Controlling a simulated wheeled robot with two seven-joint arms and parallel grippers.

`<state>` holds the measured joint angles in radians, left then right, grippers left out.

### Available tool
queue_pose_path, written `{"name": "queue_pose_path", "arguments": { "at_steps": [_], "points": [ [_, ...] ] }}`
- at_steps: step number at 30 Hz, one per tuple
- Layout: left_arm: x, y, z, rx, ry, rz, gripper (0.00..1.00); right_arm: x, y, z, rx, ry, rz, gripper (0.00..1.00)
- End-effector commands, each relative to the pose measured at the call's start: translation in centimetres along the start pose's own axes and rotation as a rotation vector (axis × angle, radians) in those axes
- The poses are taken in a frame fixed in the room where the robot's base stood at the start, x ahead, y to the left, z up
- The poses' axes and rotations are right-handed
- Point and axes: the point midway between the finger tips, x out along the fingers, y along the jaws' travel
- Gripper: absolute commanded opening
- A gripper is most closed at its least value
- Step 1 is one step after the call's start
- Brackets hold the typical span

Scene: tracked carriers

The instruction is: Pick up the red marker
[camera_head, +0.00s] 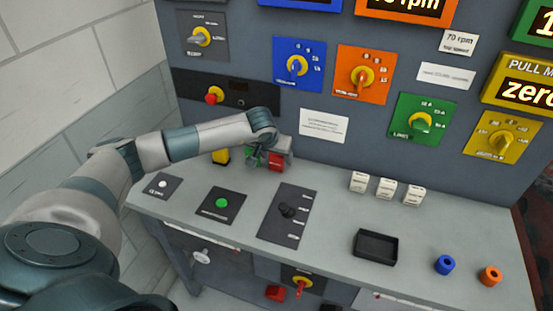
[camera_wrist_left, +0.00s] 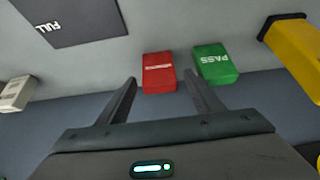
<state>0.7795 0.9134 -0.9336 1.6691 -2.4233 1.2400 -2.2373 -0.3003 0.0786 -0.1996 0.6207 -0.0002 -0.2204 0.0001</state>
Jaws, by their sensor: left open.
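The red marker (camera_wrist_left: 159,69) is a small red block with faint pale lettering, standing on the grey counter ahead of my left gripper. In the left wrist view it lies between the lines of the two open fingers (camera_wrist_left: 160,82), with no clear contact. In the head view my left gripper (camera_head: 268,154) is over the back of the counter and partly hides the red marker (camera_head: 276,162). A green block marked PASS (camera_wrist_left: 215,64) stands just right of the red one in the wrist view, near the right finger. My right gripper is not in view.
A yellow object (camera_head: 221,156) stands left of the gripper. White blocks (camera_head: 385,188) stand to the right. A black tray (camera_head: 376,247), a blue ring (camera_head: 445,265) and an orange ring (camera_head: 490,276) are farther right. The upright control panel (camera_head: 300,85) closes off the back.

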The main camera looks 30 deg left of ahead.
Motion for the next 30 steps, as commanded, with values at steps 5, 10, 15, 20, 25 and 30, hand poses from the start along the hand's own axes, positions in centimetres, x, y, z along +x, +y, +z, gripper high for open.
{"name": "queue_pose_path", "arguments": {
  "at_steps": [5, 10, 15, 20, 25, 30],
  "points": [
    [0.69, 0.03, 0.02, 0.0, 0.0, 0.001, 0.61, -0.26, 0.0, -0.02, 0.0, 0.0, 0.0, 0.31],
    [0.69, 0.02, 0.02, 0.0, 0.001, 0.001, 0.61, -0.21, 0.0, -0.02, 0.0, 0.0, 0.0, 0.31],
    [0.67, 0.01, 0.02, 0.0, 0.001, 0.0, 0.61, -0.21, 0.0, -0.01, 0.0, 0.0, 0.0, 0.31],
    [0.66, 0.0, 0.01, 0.0, 0.001, 0.0, 0.39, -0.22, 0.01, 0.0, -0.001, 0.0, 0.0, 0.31],
    [0.64, 0.0, -0.01, 0.0, 0.001, 0.0, 0.16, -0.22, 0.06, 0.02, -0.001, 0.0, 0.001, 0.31],
    [0.63, 0.0, -0.02, 0.0, 0.001, 0.0, 0.16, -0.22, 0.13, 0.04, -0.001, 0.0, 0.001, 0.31]
  ]
}}
